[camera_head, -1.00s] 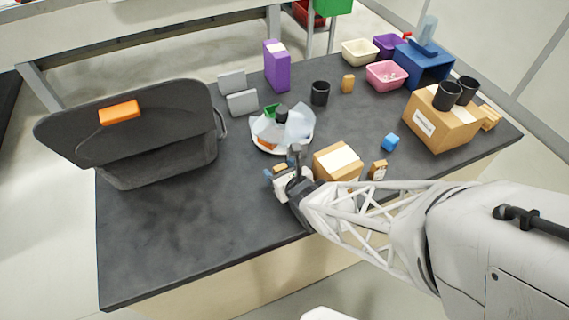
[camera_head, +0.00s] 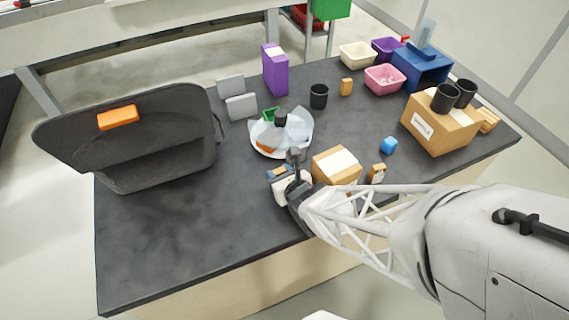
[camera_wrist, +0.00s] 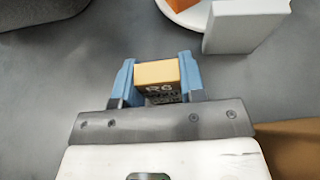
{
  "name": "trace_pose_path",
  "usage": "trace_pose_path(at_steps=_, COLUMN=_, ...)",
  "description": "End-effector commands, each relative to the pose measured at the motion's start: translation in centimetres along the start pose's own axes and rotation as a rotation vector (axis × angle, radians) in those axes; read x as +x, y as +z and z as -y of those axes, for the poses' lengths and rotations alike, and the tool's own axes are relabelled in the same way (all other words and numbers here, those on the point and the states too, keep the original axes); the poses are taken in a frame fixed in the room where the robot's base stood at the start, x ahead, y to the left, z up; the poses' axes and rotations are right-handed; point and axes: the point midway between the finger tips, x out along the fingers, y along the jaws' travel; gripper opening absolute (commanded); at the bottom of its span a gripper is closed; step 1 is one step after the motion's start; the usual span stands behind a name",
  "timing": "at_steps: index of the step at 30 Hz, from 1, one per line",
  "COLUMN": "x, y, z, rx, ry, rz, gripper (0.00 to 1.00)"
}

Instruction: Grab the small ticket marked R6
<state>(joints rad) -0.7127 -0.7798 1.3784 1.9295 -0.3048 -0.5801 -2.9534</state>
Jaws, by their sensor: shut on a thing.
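The small ticket marked R6 (camera_wrist: 158,78) is a tan block with dark print on its front face, seen in the wrist view. My gripper (camera_wrist: 157,84) has its two blue fingers on either side of the block, shut on it. In the head view my gripper (camera_head: 280,172) is over the dark table, in front of the white plate and left of a cardboard box. The block is mostly hidden there by the gripper. I cannot tell whether it still touches the table.
A white plate (camera_head: 262,147) with several items lies just behind my gripper. A cardboard box (camera_head: 336,165) is close on its right, and a smaller tan block (camera_head: 377,174) stands beyond. The table's (camera_head: 180,240) front left is clear.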

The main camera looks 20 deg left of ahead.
Motion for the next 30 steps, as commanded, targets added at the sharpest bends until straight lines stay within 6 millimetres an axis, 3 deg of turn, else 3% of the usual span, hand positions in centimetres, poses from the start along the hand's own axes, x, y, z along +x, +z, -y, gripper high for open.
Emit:
trace_pose_path(at_steps=8, x=-0.6, y=1.4, z=0.0, rx=-0.001, ry=0.0, rz=0.002, gripper=0.15)
trace_pose_path(at_steps=13, x=-1.4, y=3.5, z=0.0, rx=-0.001, ry=0.0, rz=0.004, gripper=0.15)
trace_pose_path(at_steps=30, x=-9.6, y=0.7, z=-1.3, rx=-0.001, ry=0.0, rz=0.002, gripper=0.15)
